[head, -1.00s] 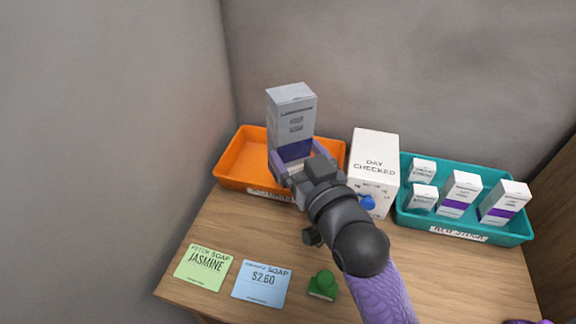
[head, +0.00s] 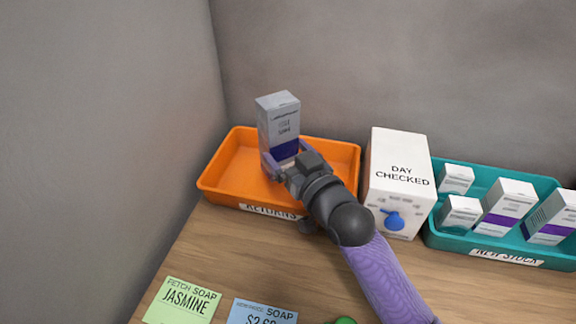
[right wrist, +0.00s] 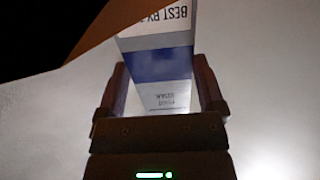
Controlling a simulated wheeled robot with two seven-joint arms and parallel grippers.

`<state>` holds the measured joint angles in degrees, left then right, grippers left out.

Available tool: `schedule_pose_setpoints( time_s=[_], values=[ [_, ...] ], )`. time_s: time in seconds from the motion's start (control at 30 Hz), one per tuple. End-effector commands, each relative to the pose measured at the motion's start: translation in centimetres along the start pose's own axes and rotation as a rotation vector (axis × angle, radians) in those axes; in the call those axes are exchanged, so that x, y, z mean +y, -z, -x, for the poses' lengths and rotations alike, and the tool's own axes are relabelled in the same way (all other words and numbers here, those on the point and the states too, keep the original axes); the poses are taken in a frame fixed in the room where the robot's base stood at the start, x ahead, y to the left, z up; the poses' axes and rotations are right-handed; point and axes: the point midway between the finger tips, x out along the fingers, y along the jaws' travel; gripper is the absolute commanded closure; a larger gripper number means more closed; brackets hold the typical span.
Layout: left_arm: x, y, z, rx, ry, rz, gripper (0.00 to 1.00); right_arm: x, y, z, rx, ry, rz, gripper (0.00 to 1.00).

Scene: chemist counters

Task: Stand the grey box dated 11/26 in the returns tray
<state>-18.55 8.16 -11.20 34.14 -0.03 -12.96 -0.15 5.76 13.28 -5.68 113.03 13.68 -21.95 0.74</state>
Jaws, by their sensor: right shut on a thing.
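A grey box (head: 279,118) with a dark blue band stands upright in my right gripper (head: 284,160), which is shut on it. It is over the orange returns tray (head: 222,180), whose front label reads RETURNS. I cannot tell whether the box's base touches the tray floor. In the right wrist view the box (right wrist: 160,65) sits between both fingers of the gripper (right wrist: 164,95). The words BEST BY show upside down there, and the date is cut off. My left gripper is not in view.
A white DAY CHECKED box (head: 400,160) with a blue knob stands right of the returns tray. A teal NEW STOCK tray (head: 450,235) holds several small boxes. A green JASMINE card (head: 182,300) and a blue price card (head: 262,312) lie in front. A grey wall closes the left.

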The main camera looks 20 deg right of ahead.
Motion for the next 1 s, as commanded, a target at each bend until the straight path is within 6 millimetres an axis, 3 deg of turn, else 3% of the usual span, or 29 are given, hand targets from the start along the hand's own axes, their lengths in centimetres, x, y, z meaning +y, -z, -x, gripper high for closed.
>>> schedule_pose_setpoints(
  time_s=[0.77, 0.8, 0.83, 1.0],
  values=[
    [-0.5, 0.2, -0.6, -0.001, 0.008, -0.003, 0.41, 0.0, -1.6, 0.0, 0.002, 0.001, 0.0, 0.77],
    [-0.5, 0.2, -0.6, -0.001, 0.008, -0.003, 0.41, 0.0, -1.6, 0.0, 0.002, 0.001, 0.0, 0.04],
    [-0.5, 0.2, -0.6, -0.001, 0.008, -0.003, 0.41, 0.0, -1.6, 0.0, 0.002, 0.001, 0.0, 0.0],
    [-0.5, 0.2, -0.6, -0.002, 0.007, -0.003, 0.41, 0.0, -1.6, 0.0, 0.002, 0.0, 0.0, 0.0]
  ],
)
